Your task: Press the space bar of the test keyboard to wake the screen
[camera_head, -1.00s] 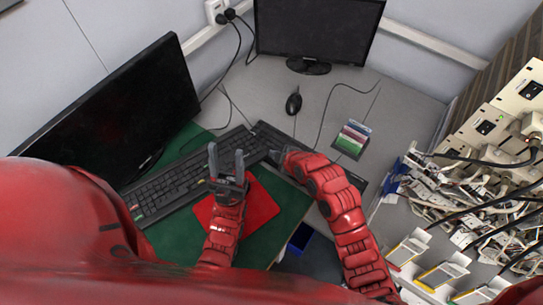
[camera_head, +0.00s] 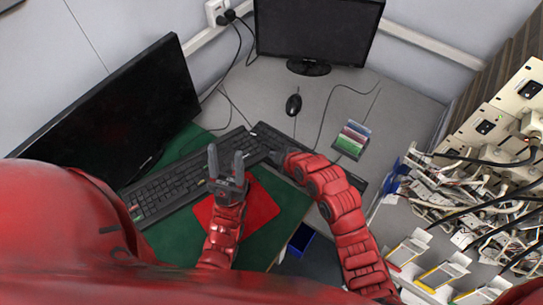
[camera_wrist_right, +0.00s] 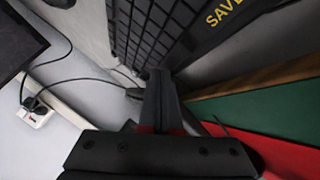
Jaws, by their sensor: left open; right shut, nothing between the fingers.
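Two black keyboards lie on the desk. The left keyboard (camera_head: 165,190) is in front of the left monitor (camera_head: 115,110); the other keyboard (camera_head: 267,131) runs behind my right arm, which hides much of it. The wrist view shows a keyboard (camera_wrist_right: 150,30) with yellow "SAVE" lettering on its edge. My right gripper (camera_wrist_right: 160,80) is shut and empty, its tips close to that keyboard's edge; I cannot tell whether they touch. My left gripper (camera_head: 226,160) is open and empty above a red mat (camera_head: 262,205). Both the left monitor and the back monitor (camera_head: 315,30) are dark.
A mouse (camera_head: 293,104) and a small holder with coloured cards (camera_head: 352,138) stand on the grey desk. A green mat (camera_head: 185,245) lies under the red one. A cluttered rack of cables and cells (camera_head: 470,180) fills the right side.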

